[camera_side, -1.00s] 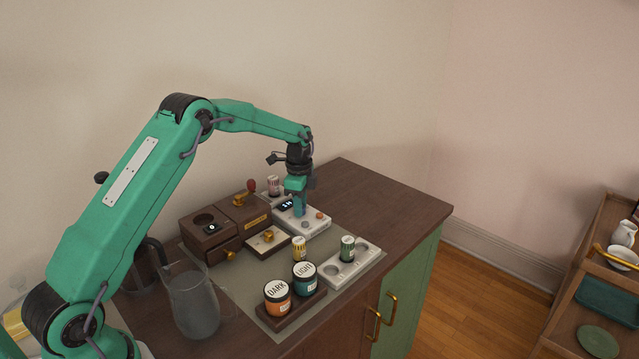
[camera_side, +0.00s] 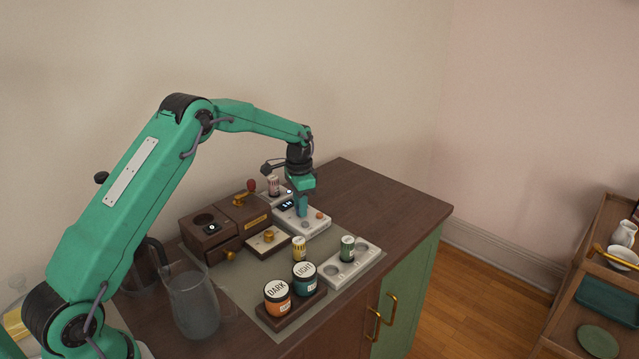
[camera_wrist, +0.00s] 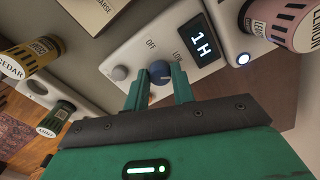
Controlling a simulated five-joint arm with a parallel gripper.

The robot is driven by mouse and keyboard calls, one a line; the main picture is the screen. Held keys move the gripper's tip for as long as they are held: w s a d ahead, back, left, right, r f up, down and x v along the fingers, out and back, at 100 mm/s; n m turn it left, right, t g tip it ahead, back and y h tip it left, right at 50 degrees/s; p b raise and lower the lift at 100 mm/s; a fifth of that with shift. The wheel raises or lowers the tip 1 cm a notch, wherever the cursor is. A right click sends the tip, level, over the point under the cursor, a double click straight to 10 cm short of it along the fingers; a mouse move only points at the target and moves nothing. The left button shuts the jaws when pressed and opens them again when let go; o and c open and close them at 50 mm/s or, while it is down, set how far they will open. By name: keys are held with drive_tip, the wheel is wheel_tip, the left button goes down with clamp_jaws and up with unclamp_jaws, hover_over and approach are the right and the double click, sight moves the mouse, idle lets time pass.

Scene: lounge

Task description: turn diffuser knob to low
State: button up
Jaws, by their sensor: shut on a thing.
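The diffuser is a white panel (camera_side: 313,226) on the counter's mat. In the wrist view its blue knob (camera_wrist: 160,72) sits between the two green fingertips, beside the printed words OFF and LOW. The knob's pointer mark is too small to read. A dark display (camera_wrist: 201,40) reads 1H. My gripper (camera_wrist: 159,84) is shut on the knob, reaching down from above. In the side view my gripper (camera_side: 302,208) hides the knob.
A grey round button (camera_wrist: 119,73) is next to the knob. A pink-labelled vial (camera_side: 273,185) stands behind the diffuser. A wooden box with a red-knobbed crank (camera_side: 250,187) is left. Dark and light jars (camera_side: 277,297) stand in front. Counter to the right is clear.

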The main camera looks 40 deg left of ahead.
drive_tip(key=n, duration=0.6)
drive_tip(key=shift+r, duration=0.1)
idle(0.3)
drive_tip(key=o, duration=1)
drive_tip(key=shift+r, duration=3.85)
